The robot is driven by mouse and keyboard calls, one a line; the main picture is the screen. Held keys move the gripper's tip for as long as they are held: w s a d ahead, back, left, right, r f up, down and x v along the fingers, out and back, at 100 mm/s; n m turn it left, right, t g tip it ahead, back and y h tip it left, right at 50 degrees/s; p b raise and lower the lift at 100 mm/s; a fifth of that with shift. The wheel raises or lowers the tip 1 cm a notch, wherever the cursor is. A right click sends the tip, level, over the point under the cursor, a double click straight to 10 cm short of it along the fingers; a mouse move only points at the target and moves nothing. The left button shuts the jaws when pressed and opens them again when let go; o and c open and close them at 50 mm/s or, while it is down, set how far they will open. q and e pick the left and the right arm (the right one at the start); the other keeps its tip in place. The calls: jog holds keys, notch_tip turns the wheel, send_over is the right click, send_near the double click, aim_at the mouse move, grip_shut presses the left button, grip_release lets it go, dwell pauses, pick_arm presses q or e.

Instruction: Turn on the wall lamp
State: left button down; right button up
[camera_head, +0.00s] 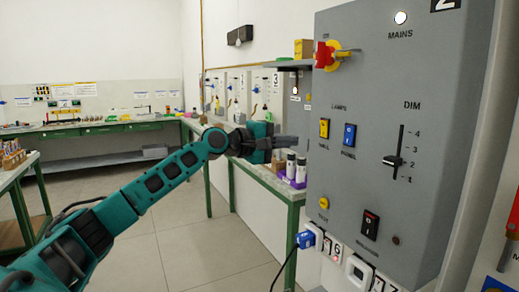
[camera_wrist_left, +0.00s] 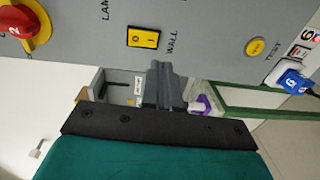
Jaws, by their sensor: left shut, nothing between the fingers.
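The grey control panel (camera_head: 375,75) carries a LAMPS group. Its yellow switch labelled WALL (camera_head: 324,129) also shows in the left wrist view (camera_wrist_left: 143,38). A blue switch (camera_head: 349,135) sits to its right. A dark fixture with a round bulb (camera_head: 240,36), apparently the wall lamp, is on the back wall; I cannot tell whether it is lit. My left gripper (camera_head: 294,142) is shut and empty, left of the panel and slightly lower than the WALL switch. In the left wrist view its fingers (camera_wrist_left: 163,68) point toward the panel below the switch; contact is not visible. My right gripper is out of view.
A red and yellow rotary switch (camera_head: 325,56), a DIM slider (camera_head: 393,162), a black rocker switch (camera_head: 370,225) and a yellow TEST button (camera_wrist_left: 256,47) are also on the panel. A green-framed bench (camera_head: 292,196) with bottles stands behind the gripper.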

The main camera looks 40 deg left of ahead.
pick_arm(q)
jog(key=shift+f+b+v, duration=0.2)
jog(key=shift+b+v, duration=0.15)
jog(key=shift+v, duration=0.6)
jog(key=shift+f+b+v, duration=0.2)
jog(key=shift+b+v, duration=0.1)
jog(key=shift+v, duration=0.7)
jog(key=shift+f+b+v, duration=0.2)
jog(key=shift+b+v, duration=0.15)
jog(key=shift+v, duration=0.6)
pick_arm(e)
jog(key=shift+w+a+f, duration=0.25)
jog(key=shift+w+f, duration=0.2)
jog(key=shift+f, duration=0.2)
pick_arm(q)
jog(key=shift+s, duration=0.1)
jog(key=shift+d, duration=0.1)
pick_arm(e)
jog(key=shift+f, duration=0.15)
